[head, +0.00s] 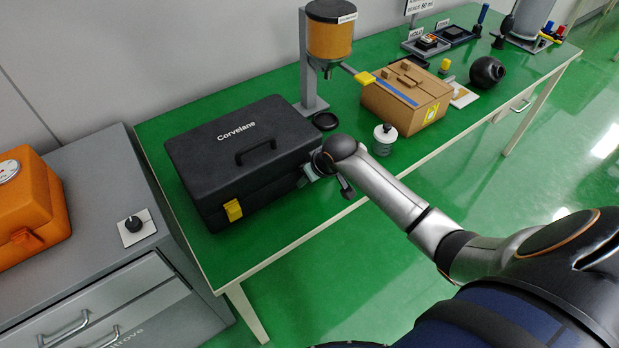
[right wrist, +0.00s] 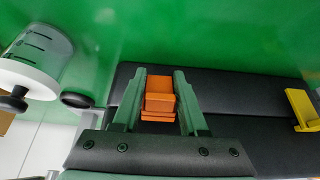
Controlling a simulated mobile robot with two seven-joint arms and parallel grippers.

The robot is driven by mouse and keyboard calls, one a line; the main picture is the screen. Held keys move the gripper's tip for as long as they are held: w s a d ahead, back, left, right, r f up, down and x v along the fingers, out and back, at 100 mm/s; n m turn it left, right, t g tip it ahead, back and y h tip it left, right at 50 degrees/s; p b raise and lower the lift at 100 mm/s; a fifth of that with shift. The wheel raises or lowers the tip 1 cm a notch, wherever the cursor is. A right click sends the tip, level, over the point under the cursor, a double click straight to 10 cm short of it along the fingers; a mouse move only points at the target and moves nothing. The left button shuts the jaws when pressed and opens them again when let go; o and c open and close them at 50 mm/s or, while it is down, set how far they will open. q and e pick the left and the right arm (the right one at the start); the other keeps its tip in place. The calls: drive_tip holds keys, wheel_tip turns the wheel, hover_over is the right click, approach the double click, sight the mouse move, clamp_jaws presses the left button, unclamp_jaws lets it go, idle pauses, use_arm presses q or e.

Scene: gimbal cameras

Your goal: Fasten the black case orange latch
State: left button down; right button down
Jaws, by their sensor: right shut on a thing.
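The black case (head: 215,150), marked "Corvelane", sits on the green table with its lid down. My right gripper (head: 312,172) is at the right end of the case's front side. In the right wrist view, my right gripper (right wrist: 158,80) has its two fingers on either side of the orange latch (right wrist: 160,98) and is shut on it. In the head view, my gripper and wrist hide the orange latch. I cannot tell whether the latch is fastened. A yellow latch (head: 233,210) is on the left of the case's front; it also shows in the right wrist view (right wrist: 301,108). My left gripper is out of view.
A clear jar with a white lid (head: 385,134) stands just right of my right wrist. A cardboard box (head: 405,97) and an orange dispenser (head: 330,38) on a grey stand are farther back. An orange case (head: 30,205) sits on the grey cabinet at left.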

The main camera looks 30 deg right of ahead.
drive_tip(key=c, duration=0.6)
unclamp_jaws()
drive_tip(key=shift+o, duration=0.2)
drive_tip(key=v, duration=1.2)
drive_tip(key=shift+r, duration=0.2)
drive_tip(key=shift+s, duration=0.1)
